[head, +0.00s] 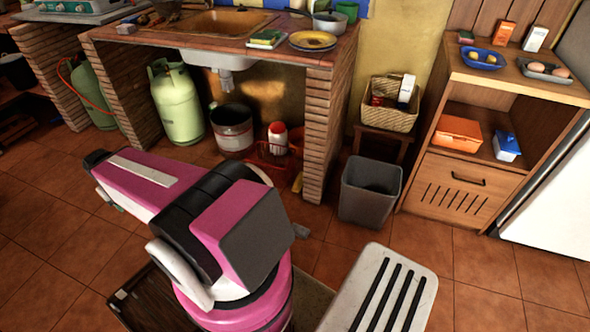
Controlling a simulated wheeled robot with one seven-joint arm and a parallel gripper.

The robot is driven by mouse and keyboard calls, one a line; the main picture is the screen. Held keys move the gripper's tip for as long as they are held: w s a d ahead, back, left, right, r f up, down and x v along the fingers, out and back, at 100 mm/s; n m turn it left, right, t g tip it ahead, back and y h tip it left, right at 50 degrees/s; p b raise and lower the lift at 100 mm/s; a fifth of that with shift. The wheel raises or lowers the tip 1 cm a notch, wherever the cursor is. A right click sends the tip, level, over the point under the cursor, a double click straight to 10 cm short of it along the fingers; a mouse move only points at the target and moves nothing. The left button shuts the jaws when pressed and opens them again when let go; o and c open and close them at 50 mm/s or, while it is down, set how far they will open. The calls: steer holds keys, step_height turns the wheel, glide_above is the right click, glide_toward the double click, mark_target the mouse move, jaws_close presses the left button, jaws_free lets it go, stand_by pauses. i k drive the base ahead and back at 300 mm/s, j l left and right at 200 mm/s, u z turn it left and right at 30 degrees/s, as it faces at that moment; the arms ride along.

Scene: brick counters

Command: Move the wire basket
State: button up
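A red wire basket (270,154) sits on the tiled floor under the brick counter. A white bottle with red parts (278,137) stands in or just behind it; I cannot tell which. The basket is partly in shadow, and its far side is hard to make out. My pink and black arm is folded in the foreground, apart from the basket and nearer to me. My gripper's fingers cannot be made out.
A metal bucket (232,131) and a green gas cylinder (177,105) stand left of the basket. A brick pillar (325,135) rises on its right. A grey bin (369,192) and a wicker basket on a stool (388,118) stand farther right.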

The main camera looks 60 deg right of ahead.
mark_target(248, 160)
steer(key=z, duration=1.9)
